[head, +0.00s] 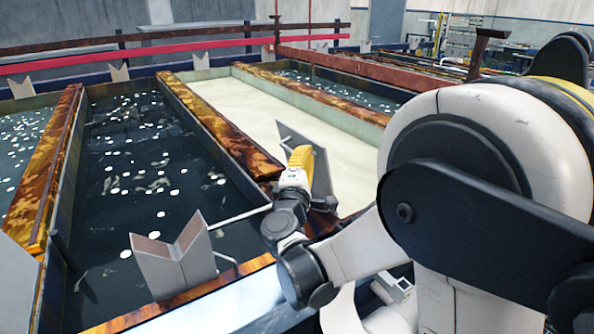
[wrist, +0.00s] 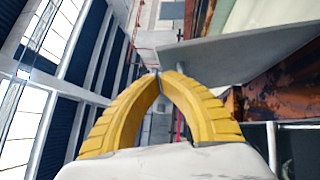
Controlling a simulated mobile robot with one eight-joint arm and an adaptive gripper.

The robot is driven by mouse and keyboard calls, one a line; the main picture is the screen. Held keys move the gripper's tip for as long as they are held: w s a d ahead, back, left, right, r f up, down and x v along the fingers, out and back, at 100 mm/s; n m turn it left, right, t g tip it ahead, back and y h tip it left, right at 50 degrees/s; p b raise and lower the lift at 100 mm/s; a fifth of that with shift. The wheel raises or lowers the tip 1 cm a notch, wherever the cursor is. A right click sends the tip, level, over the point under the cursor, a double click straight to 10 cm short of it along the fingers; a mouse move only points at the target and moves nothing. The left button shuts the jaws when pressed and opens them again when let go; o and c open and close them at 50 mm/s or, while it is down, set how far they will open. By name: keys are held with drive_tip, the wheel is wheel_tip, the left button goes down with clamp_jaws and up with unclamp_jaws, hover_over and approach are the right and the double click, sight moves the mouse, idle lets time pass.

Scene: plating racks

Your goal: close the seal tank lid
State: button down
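A thin grey plate (head: 320,172) stands tilted at the near end of the tank of pale cream liquid (head: 290,130). I cannot tell whether it is the seal tank lid or a bracket; no other clear lid shows, and the tank's surface is uncovered. My yellow gripper (head: 301,153) is beside the plate, covering part of it. In the wrist view, the curved fingers (wrist: 158,75) meet at their tips, and the grey plate (wrist: 240,48) runs from just beyond the tips to the right. Nothing clear shows between the fingers; whether they touch the plate cannot be told.
A dark tank (head: 130,160) with floating white balls lies on the left. Rusty brown dividers (head: 215,120) separate the tanks. A grey V-shaped bracket (head: 176,258) stands at the near edge, left of my arm. A red rail (head: 130,55) crosses the back.

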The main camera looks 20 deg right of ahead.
drive_tip(key=shift+w+d+r, duration=0.15)
drive_tip(key=shift+d, duration=0.3)
drive_tip(key=shift+w+d+r, duration=0.1)
drive_tip(key=shift+d, duration=0.35)
drive_tip(key=shift+r, duration=0.1)
